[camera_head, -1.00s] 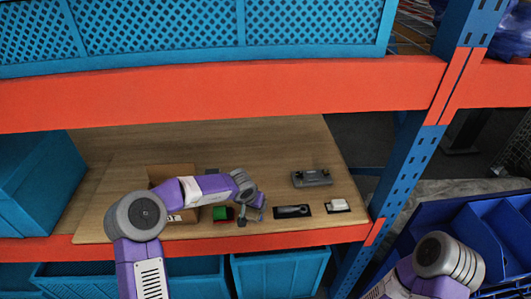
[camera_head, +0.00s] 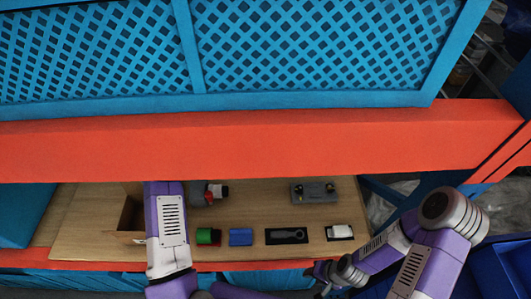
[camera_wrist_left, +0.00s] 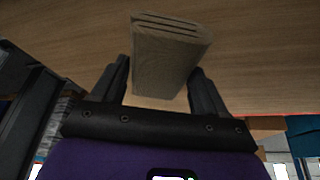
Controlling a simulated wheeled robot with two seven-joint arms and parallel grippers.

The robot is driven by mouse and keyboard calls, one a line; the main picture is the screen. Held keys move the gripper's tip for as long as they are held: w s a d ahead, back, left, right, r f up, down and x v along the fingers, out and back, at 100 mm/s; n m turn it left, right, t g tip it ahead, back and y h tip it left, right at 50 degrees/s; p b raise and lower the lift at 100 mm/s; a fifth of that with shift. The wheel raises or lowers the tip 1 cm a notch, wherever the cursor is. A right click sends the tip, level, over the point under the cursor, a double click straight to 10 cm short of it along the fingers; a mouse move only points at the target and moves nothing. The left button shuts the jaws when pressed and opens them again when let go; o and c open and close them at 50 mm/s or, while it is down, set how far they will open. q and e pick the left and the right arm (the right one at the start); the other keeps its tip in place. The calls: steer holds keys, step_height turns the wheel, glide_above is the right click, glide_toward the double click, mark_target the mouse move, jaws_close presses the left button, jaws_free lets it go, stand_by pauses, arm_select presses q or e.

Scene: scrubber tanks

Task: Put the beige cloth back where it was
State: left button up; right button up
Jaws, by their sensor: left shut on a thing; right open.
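The beige cloth (camera_wrist_left: 168,60) is a folded block with layered edges in the left wrist view. My left gripper (camera_wrist_left: 160,76) is shut on it, one dark finger on each side. Pale wooden board lies behind the cloth. In the head view my left arm rises at the left of the shelf; its gripper and the cloth are hidden there. My right gripper (camera_head: 322,271) is open and empty at the shelf's front edge, low in the head view.
On the board stand a cardboard box (camera_head: 126,236), a green and red item (camera_head: 207,236), a blue item (camera_head: 241,237), a black mat with a grey tool (camera_head: 287,236), a white item (camera_head: 340,231) and a grey device (camera_head: 313,190). An orange beam (camera_head: 270,142) crosses above.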

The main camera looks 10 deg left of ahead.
arm_select(q)
step_height(320, 180, down, 6)
steer(key=shift+s+r, duration=0.1)
steer(key=shift+r, duration=0.1)
steer(key=shift+f, duration=2.05)
steer(key=shift+f, duration=0.2)
steer(key=o, duration=0.9)
steer(key=shift+o, duration=0.2)
steer(key=shift+v, duration=3.85)
steer(key=shift+r, duration=0.1)
